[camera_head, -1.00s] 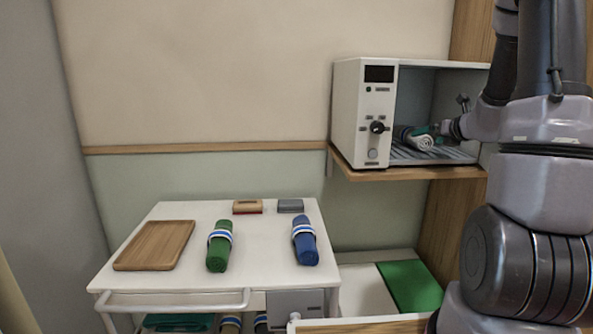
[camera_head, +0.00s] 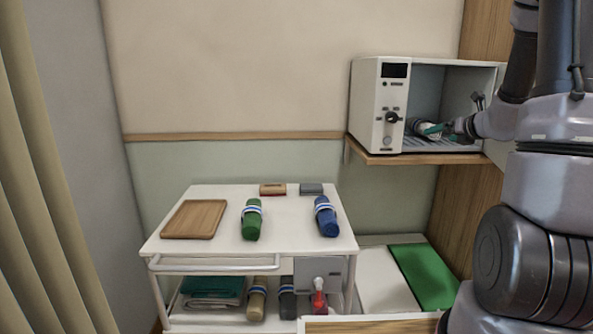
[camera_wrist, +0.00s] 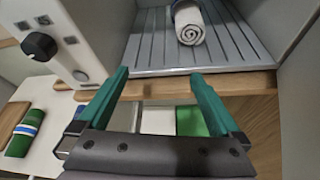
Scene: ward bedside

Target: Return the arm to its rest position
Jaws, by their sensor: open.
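My gripper (camera_wrist: 158,90) is open and empty in the wrist view, its two green fingers apart over the wooden shelf edge at the front of the warming cabinet. In the head view my gripper (camera_head: 455,128) shows small at the cabinet opening, with my arm at the right. A white rolled towel with a blue band (camera_wrist: 189,24) lies on the cabinet's ribbed floor, beyond the fingertips and apart from them. In the head view the towel (camera_head: 428,128) is partly seen just left of the gripper.
The white cabinet (camera_head: 378,108) stands open on a wooden shelf (camera_head: 420,159). A trolley (camera_head: 285,232) below holds a wooden tray (camera_head: 194,219), a green roll (camera_head: 252,219), a blue roll (camera_head: 326,217) and two small blocks. Its lower shelf holds more rolls. A curtain (camera_head: 45,170) hangs at left.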

